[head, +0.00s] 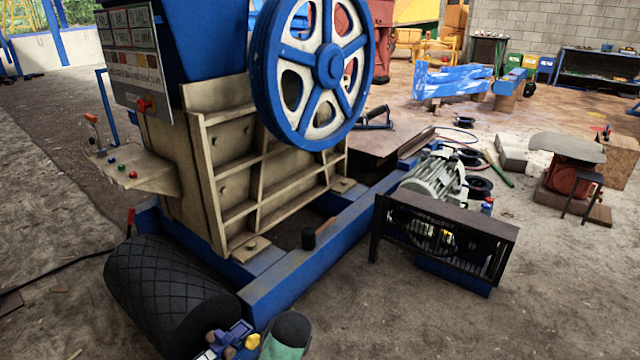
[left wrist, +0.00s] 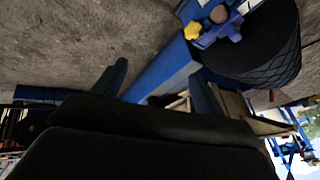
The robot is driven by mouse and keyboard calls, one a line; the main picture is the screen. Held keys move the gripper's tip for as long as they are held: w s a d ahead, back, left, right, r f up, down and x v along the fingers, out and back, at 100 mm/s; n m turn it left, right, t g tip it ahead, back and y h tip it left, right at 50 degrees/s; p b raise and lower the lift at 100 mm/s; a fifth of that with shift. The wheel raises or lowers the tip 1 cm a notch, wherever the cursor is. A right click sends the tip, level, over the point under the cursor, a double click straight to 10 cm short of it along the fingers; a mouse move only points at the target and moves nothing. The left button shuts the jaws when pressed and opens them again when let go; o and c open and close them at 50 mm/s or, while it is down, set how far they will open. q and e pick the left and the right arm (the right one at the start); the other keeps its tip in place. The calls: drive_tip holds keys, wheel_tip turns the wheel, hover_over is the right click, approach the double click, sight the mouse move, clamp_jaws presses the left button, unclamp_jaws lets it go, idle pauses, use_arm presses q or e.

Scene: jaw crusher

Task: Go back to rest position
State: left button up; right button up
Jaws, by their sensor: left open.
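My left gripper (left wrist: 158,70) shows in the left wrist view with its two dark fingers wide apart and nothing between them. Beyond the fingers lie a blue beam (left wrist: 165,68) and the ground. The jaw crusher's cream body (head: 230,160) fills the left middle of the head view, with a blue spoked flywheel (head: 330,66) on its upper side. No right gripper shows in either view. A teal object with a dark top (head: 287,338) is cut off by the bottom edge of the head view; I cannot tell what it is.
A black tyre-like roller (head: 165,295) stands at the crusher's front corner, beside a blue fitting with a yellow knob (head: 232,342). A control shelf with levers and buttons (head: 130,170) sticks out left. A dark belt guard (head: 445,238) stands right. Bare ground lies at lower right.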

use_arm(q)
drive_tip(key=s+a+r+h+p, duration=0.1)
drive_tip(key=s+r+h+p, duration=0.1)
drive_tip(key=s+r+p, duration=0.65)
drive_tip(key=s+a+r+h+p, duration=0.2)
drive_tip(key=s+r+p, duration=0.3)
drive_tip(key=s+r, duration=0.65)
drive_tip(key=s+a+r+g+p, duration=0.1)
drive_tip(key=s+r+p, duration=0.1)
drive_tip(key=s+p, duration=0.3)
drive_tip(key=s+a+r+n+g+p, duration=0.1)
drive_tip(key=s+r+g+p, duration=0.1)
drive_tip(key=s+p, duration=0.4)
drive_tip(key=shift+s, duration=1.8)
use_arm(e)
drive_tip(key=s+d+r+g+h, duration=0.1)
drive_tip(key=s+d+r+g, duration=0.2)
drive_tip(key=s+r, duration=0.4)
drive_tip(key=s+d+r+m+g+h, duration=0.1)
drive_tip(key=s+d+r+g, duration=0.1)
drive_tip(key=s+d+r, duration=0.2)
drive_tip(key=shift+s+d+r+g, duration=0.4)
drive_tip(key=shift+s+r, duration=1.05)
drive_tip(key=shift+s, duration=0.8)
